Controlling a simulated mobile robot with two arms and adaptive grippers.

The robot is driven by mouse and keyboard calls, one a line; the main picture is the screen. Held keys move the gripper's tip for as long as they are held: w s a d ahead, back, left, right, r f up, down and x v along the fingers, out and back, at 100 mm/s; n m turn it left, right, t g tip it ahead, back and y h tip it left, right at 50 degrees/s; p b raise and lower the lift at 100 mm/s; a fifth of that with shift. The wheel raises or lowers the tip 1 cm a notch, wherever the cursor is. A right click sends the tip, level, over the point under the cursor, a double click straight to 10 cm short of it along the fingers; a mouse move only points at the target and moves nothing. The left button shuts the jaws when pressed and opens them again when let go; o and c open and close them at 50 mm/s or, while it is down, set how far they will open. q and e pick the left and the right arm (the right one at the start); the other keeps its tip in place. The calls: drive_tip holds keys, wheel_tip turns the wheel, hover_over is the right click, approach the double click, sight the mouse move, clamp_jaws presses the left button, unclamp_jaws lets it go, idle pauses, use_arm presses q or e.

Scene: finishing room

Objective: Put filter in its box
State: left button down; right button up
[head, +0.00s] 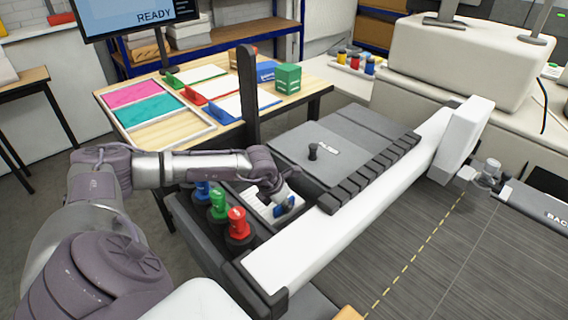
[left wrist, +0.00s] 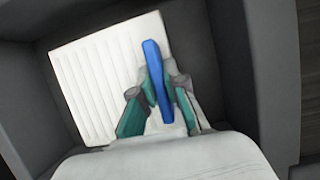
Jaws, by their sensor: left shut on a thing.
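The filter is a white ribbed panel (left wrist: 95,80) with an upright blue tab (left wrist: 153,65). It sits at or in a dark-walled box (left wrist: 225,60), seen in the left wrist view. In the head view the white filter (head: 258,204) shows in the recess of the grey machine. My left gripper (head: 285,204) is over it, mostly seen from above. In the left wrist view its teal fingers (left wrist: 160,100) are shut on the blue tab from both sides. The filter's lower part is hidden by my gripper, and I cannot tell how deep it sits.
Blue, green and red bottles (head: 219,206) stand just left of the recess. A dark upright post (head: 248,95) rises behind my arm. A grey lid (head: 325,150) and a long white beam (head: 345,225) lie to the right. A wooden table (head: 165,132) with coloured sheets is behind.

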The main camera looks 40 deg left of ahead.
use_arm(q)
drive_tip(key=c, duration=1.2)
unclamp_jaws()
drive_tip(key=b+v, duration=0.3)
drive_tip(key=v, duration=0.9)
drive_tip(key=shift+b, duration=0.3)
drive_tip(key=shift+r, duration=0.15)
